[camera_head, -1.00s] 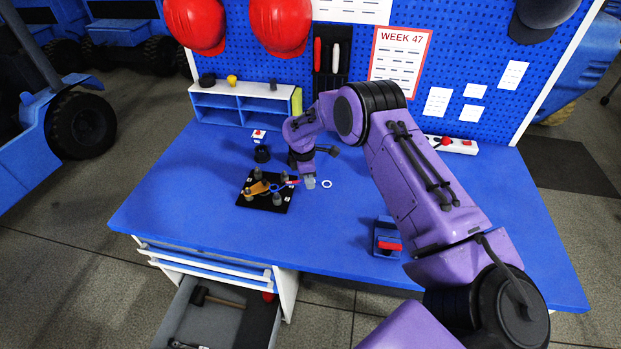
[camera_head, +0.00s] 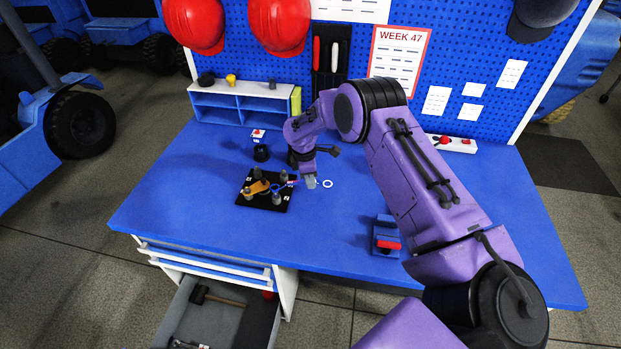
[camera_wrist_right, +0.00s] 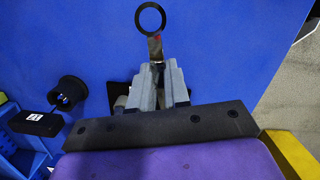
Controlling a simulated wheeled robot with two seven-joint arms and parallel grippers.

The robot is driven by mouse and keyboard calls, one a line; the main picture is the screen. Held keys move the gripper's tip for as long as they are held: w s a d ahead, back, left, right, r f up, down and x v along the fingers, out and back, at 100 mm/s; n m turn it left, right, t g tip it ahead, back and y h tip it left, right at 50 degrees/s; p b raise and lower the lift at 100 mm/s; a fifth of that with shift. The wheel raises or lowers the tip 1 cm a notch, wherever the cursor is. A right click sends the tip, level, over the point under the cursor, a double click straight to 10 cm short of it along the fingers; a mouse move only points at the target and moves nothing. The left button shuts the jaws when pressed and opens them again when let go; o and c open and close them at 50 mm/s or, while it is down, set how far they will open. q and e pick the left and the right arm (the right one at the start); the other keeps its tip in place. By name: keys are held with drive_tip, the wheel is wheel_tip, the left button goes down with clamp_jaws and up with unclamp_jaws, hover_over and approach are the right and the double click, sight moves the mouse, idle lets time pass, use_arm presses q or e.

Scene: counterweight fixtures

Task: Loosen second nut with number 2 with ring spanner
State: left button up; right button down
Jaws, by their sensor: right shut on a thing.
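A black fixture plate (camera_head: 262,203) lies on the blue bench, with several grey posts or nuts and an orange part (camera_head: 259,187) on it. Their numbers are too small to read. My right gripper (camera_head: 311,183) is just right of the plate, shut on the ring spanner (camera_head: 290,183). In the right wrist view that ring (camera_wrist_right: 150,5) shows beyond the fingers (camera_wrist_right: 160,85). My left gripper is not in view.
A dark round holder (camera_head: 261,153) stands behind the plate, before a blue shelf (camera_head: 240,103). A blue and red item (camera_head: 387,238) sits at the bench's front right. An open drawer (camera_head: 208,325) is below the front edge. The bench's left side is clear.

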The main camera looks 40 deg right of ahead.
drive_tip(key=shift+f+b, duration=1.25)
drive_tip(key=shift+f, duration=0.4)
idle(1.0)
idle(0.4)
drive_tip(key=shift+w+d+f+n+b, duration=0.25)
drive_tip(key=shift+w+n+b, duration=0.15)
drive_tip(key=shift+b, duration=0.35)
drive_tip(key=w+n+b, duration=0.2)
drive_tip(key=shift+d+b, duration=0.35)
drive_tip(key=shift+d, duration=0.05)
drive_tip(key=shift+w+r, duration=0.1)
drive_tip(key=shift+r, duration=0.15)
drive_tip(key=shift+r+p, duration=1.8)
drive_tip(key=shift+r, duration=0.3)
